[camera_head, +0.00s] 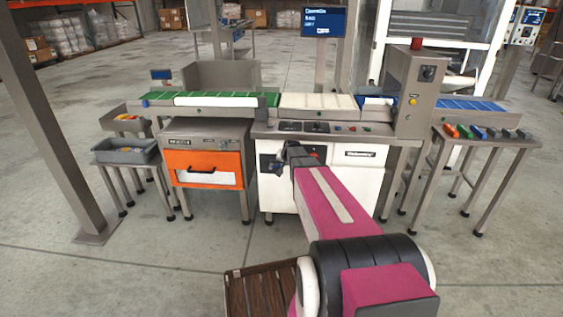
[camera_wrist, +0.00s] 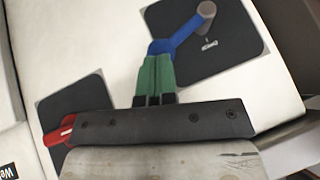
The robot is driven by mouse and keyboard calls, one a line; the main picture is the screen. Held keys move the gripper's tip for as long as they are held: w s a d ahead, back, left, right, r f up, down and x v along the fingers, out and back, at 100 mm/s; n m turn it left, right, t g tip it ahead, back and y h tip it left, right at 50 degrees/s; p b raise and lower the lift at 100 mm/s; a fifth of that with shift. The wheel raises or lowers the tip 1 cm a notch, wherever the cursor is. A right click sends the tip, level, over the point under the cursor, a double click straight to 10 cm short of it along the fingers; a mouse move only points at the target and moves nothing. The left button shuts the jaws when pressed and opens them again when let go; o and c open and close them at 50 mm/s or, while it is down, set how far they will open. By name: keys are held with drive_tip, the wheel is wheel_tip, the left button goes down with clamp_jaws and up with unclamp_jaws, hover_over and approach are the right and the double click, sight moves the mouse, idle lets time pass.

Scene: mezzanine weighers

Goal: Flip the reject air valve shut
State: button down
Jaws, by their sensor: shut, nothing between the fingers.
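A blue lever (camera_wrist: 182,36) on a grey round pivot (camera_wrist: 207,9) is mounted on a black square plate (camera_wrist: 240,45) on the white cabinet (camera_head: 365,175). The label by the pivot is too small to read. My gripper (camera_wrist: 156,60) has green fingers, shut together with nothing between them. Their tips are at the lever's free end, touching or very close. A red handle (camera_wrist: 62,130) on a second black plate (camera_wrist: 75,95) shows at the lower left, partly hidden by my gripper. In the head view my arm covers much of the cabinet front.
The orange-fronted bin (camera_head: 203,168) stands left of the cabinet. A conveyor (camera_head: 317,101) runs above, with a grey housing (camera_head: 412,95) at right. A side table (camera_head: 487,140) with coloured blocks stands further right. A brown slatted pallet (camera_head: 262,292) lies in front. Open floor surrounds these.

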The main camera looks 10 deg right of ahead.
drive_tip(key=shift+f+y, duration=0.2)
drive_tip(key=shift+y, duration=0.1)
drive_tip(key=shift+w+a+f, duration=0.25)
drive_tip(key=shift+a+f, duration=0.05)
drive_tip(key=shift+a, duration=0.35)
drive_tip(key=shift+s+r, duration=0.1)
drive_tip(key=d+v, duration=0.1)
drive_tip(key=v, duration=1.2)
drive_tip(key=shift+s, duration=0.5)
